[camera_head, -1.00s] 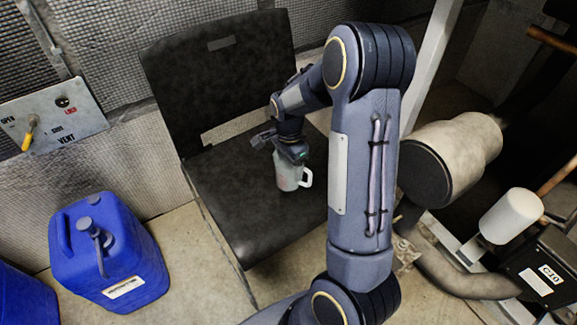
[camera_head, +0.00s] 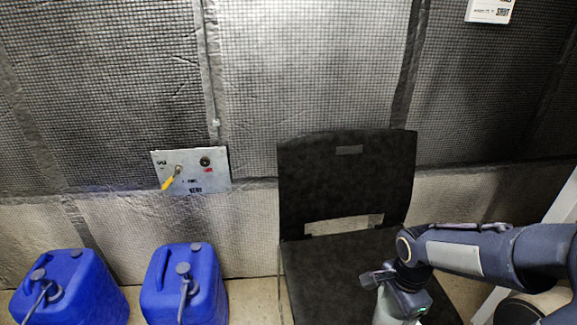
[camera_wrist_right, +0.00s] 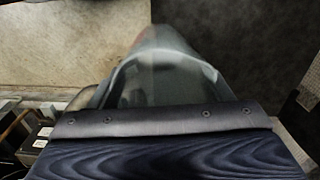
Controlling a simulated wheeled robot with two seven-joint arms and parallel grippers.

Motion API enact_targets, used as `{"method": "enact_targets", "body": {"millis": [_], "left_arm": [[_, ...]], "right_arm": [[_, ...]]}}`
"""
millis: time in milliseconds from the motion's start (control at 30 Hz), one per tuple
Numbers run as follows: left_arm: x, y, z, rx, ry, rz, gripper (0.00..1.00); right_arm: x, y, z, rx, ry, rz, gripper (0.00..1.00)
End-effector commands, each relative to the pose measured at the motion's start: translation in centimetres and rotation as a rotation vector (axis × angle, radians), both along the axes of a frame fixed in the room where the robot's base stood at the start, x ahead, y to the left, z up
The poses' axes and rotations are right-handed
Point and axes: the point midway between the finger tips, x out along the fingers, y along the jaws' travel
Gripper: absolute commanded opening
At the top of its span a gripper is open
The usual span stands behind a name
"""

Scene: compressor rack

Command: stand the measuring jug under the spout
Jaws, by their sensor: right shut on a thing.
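My right gripper (camera_head: 396,292) is shut on the measuring jug, a pale, see-through vessel. In the head view the jug (camera_head: 387,311) shows only in part, below the gripper and cut off by the lower edge, in front of the chair seat. In the right wrist view the jug (camera_wrist_right: 165,75) fills the middle, its rounded rim beyond the gripper's edge. Two blue canisters (camera_head: 207,292) (camera_head: 85,297) at the lower left each carry a grey spout-like fitting on top; I cannot tell whether either is the task's spout. My left gripper is not in view.
A black chair (camera_head: 345,185) stands against the quilted wall, behind my right arm. A vent panel (camera_head: 190,170) with a yellow lever is on the wall above the canisters. A strip of bare floor (camera_head: 255,300) lies between canisters and chair.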

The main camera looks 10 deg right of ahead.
Motion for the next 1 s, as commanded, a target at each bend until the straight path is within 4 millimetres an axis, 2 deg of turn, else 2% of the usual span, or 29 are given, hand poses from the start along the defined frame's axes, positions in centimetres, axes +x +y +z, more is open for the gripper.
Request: {"method": "enact_targets", "body": {"millis": [167,300,500,767,833,1000], "left_arm": [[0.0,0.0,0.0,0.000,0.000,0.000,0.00],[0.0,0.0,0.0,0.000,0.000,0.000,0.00],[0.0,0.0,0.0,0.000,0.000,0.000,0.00],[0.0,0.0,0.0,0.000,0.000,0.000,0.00],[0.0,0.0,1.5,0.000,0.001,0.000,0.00],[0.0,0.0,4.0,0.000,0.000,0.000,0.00]], "right_arm": [[4.5,1.7,0.8,-0.024,0.008,0.393,0.49],[8.7,4.5,1.4,-0.030,0.016,0.798,0.49],[12.5,8.3,1.9,-0.016,0.016,1.215,0.49],[15.1,11.8,2.0,0.006,0.006,1.550,0.49],[15.0,11.7,3.2,0.006,0.007,1.557,0.49],[14.8,11.7,4.5,0.005,0.008,1.553,0.49]]}}
